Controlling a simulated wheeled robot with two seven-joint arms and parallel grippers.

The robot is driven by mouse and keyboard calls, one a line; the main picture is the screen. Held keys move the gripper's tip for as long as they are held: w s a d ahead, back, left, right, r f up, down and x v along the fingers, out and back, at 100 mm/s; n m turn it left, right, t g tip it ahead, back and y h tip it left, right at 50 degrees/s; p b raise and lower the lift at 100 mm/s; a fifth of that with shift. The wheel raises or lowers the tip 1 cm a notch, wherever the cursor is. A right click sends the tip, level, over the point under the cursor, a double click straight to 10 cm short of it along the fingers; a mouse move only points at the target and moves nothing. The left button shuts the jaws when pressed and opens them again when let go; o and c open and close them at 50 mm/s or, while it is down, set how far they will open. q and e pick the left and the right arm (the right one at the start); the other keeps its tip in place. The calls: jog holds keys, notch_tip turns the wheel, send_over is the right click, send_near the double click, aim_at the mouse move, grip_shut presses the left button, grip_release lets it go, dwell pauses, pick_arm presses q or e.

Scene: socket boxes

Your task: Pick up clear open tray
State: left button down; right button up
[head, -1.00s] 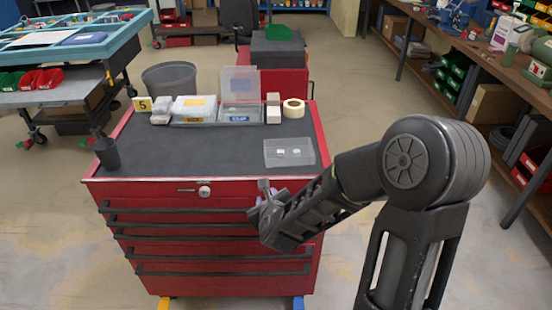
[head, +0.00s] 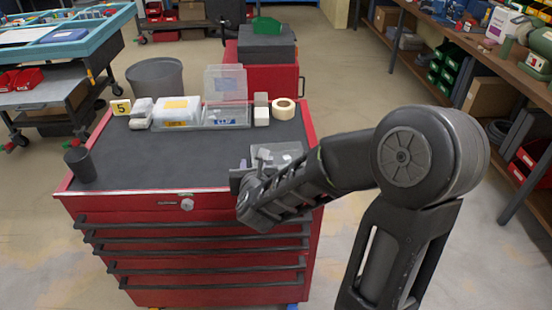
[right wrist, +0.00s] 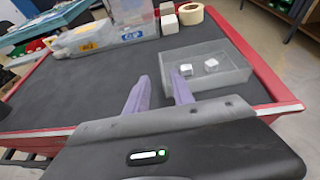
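A clear open tray (right wrist: 222,78) holds two small white pieces and rests on the cabinet's dark top, near its front right. In the head view the tray (head: 290,150) is partly hidden by my right gripper. My right gripper (head: 254,168) is over the cabinet's front edge, at the tray's near left. In the right wrist view its two pale purple fingers (right wrist: 161,90) are apart with nothing between them. The right finger overlaps the tray's left wall in the picture and the left finger is outside it; contact cannot be told. My left gripper is not in view.
Along the back of the red cabinet (head: 190,240) stand a lidded clear box (head: 176,112), a clear box with raised lid (head: 226,112), a white block (head: 261,115) and a tape roll (head: 284,108). A dark cup (head: 80,164) stands front left. The middle top is clear.

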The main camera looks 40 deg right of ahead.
jog(key=shift+x, duration=1.45)
jog(key=shift+s, duration=0.1)
jog(key=shift+w+d+f+p, duration=0.1)
jog(key=shift+w+d+p, duration=0.15)
jog(key=shift+w+p, duration=0.15)
jog(key=p+x, duration=0.1)
jog(key=x, duration=0.2)
jog(key=shift+w+d+f, duration=0.1)
jog(key=shift+d+f, duration=0.05)
jog(key=shift+d, duration=0.05)
jog(key=shift+w+d+f, duration=0.2)
jog(key=shift+w+f, duration=0.05)
jog(key=shift+w, duration=0.1)
jog(key=shift+c, duration=0.3)
grip_shut()
